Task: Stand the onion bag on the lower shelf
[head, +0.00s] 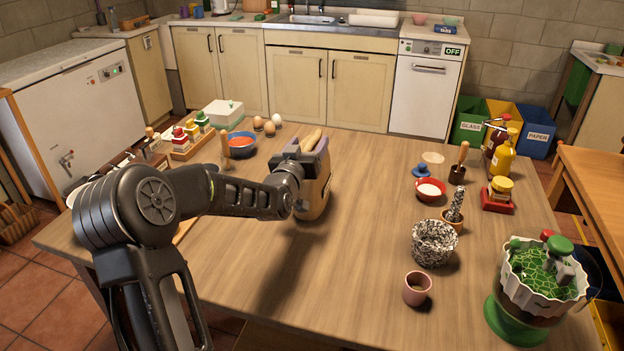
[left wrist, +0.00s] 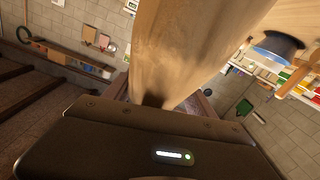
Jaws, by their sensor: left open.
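My left gripper (head: 308,153) reaches over the middle of the big table in the head view. It is open, with its jaws at the top of a tan object (head: 316,198) standing on the wood. Whether this is the onion bag I cannot tell; my gripper hides part of it. In the left wrist view a large tan, grained surface (left wrist: 190,55) fills the middle, close to the camera, above my dark gripper body. I cannot make out the lower shelf for certain. My right gripper is not in view.
A blue bowl (head: 241,145), eggs (head: 269,129) and a jar tray (head: 190,144) stand behind and left. A red bowl (head: 430,190), speckled pot (head: 433,243), pink cup (head: 417,288) and green-based planter (head: 518,320) stand right. The front middle of the table is clear.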

